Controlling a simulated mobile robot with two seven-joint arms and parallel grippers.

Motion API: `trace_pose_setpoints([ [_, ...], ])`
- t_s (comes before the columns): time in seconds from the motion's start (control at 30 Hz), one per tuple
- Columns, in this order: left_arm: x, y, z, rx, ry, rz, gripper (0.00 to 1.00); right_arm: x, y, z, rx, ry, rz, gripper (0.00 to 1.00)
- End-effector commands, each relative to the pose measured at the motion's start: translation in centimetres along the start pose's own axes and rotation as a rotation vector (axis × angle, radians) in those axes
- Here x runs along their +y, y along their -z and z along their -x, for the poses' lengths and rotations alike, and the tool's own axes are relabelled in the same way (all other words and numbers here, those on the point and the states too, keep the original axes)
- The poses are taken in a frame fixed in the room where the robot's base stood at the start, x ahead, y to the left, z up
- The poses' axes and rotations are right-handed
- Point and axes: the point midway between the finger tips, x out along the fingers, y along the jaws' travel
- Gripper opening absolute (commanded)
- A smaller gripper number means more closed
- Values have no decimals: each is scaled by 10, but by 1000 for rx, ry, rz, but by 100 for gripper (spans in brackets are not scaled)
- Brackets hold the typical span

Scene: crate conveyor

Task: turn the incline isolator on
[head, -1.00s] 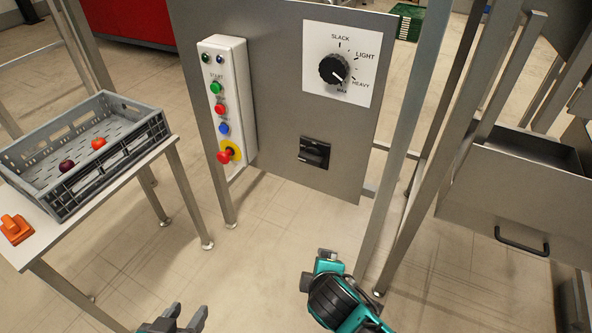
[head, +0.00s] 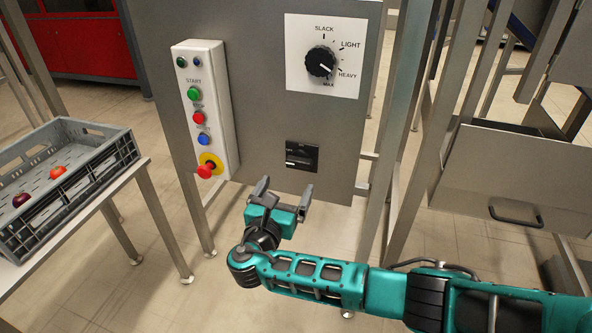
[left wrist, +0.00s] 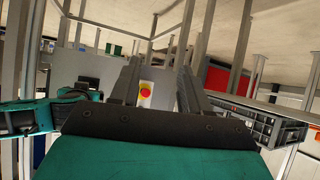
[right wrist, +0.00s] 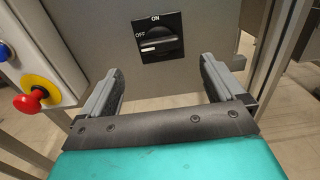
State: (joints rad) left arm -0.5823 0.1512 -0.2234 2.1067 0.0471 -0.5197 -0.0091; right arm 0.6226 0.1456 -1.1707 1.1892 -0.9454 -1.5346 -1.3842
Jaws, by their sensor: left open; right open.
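The isolator (head: 302,156) is a small black switch plate low on the grey panel, under the dial. In the right wrist view the isolator (right wrist: 158,37) carries the marks ON at the top and OFF at the left, and its handle lies level, toward OFF. My right gripper (head: 284,192) is open and empty, just below and in front of the isolator, not touching it. In the right wrist view its two fingers (right wrist: 163,82) stand apart below the switch. My left gripper (left wrist: 155,80) is open and empty in the left wrist view; it is out of the head view.
A white control box (head: 205,110) with coloured buttons and a red emergency stop (head: 208,170) sits left of the isolator. A dial (head: 320,62) is above it. Metal posts (head: 410,130) stand to the right. A grey crate (head: 70,180) with fruit is at the left.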

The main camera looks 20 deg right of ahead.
Motion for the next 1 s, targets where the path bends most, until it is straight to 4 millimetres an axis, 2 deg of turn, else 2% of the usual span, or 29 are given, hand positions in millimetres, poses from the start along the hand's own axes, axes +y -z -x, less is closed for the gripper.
trace_pose_setpoints([
  [0.03, 1, -6, -4, -3, -3, 3, 46, -1, 2, -13, -4, 2, -1, 96],
  [0.2, 5, -14, -9, -13, -12, 12, 46, 0, 3, -48, -2, 2, -2, 96],
  [0.4, 10, -15, -12, -12, -23, 14, 46, 0, 3, -79, 0, 2, -1, 96],
  [0.6, 10, -12, -13, -7, -26, 12, 46, 0, 1, -91, 2, 0, -2, 96],
  [0.87, 10, -8, -13, -1, -25, 11, 46, 0, 1, -92, 3, 0, -3, 96],
  [1.0, 9, -8, -13, 0, -24, 11, 46, 0, 1, -92, 3, 0, -3, 83],
])
